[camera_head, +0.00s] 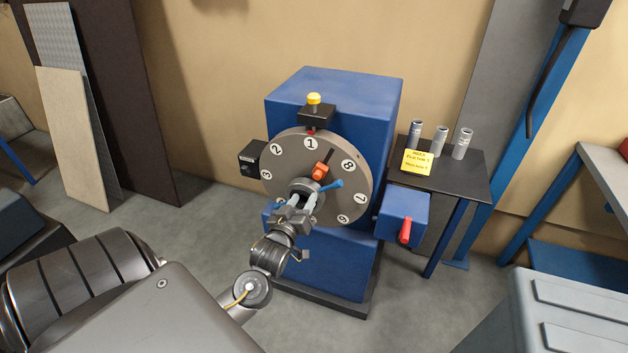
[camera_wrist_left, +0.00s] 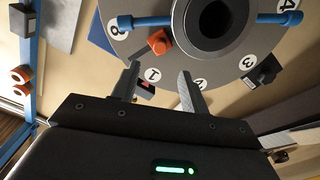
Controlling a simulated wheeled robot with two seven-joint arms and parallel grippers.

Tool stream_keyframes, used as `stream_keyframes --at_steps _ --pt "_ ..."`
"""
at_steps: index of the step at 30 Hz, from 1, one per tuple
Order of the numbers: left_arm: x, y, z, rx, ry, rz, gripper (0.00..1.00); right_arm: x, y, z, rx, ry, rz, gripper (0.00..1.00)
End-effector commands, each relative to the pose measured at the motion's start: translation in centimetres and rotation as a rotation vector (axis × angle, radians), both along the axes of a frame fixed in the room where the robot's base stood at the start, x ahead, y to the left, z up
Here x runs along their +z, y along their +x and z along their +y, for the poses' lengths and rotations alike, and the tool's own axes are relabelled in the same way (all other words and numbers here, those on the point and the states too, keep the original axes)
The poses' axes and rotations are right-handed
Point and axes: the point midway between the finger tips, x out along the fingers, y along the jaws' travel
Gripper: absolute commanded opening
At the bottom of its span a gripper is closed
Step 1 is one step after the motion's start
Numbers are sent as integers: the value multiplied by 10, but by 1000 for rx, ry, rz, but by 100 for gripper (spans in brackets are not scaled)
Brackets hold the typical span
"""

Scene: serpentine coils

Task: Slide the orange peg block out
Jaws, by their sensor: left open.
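The orange peg block (camera_head: 320,170) sits on the face of the round grey numbered dial (camera_head: 284,150), just above the dark central hub and below the 1. In the left wrist view the orange peg block (camera_wrist_left: 159,41) lies beyond my fingertips, beside a blue bar and the dark round hub (camera_wrist_left: 215,22). My left gripper (camera_head: 302,198) is in front of the lower middle of the dial, partly hiding it. Its fingers (camera_wrist_left: 160,76) are apart with nothing between them. My right gripper does not show.
The dial is on a blue cabinet (camera_head: 340,88) with a yellow-topped black block (camera_head: 316,115) above it. A blue box with a red handle (camera_head: 405,230) is at right. A dark side table (camera_head: 462,182) holds several grey cylinders and a yellow note (camera_head: 417,162).

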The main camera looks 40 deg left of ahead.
Motion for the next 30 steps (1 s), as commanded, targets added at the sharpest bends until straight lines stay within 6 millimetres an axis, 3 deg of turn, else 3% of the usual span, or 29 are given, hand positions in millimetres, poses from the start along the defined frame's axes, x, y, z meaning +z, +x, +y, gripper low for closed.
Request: stream_keyframes --at_steps 9,15,28,30 --pt "3 56 20 1 3 0 45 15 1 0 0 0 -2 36" --pt "1 81 28 -1 1 2 45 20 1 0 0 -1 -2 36" --pt "0 91 31 -2 0 2 45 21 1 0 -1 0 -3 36" --pt "0 90 31 -1 0 2 37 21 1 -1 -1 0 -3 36"
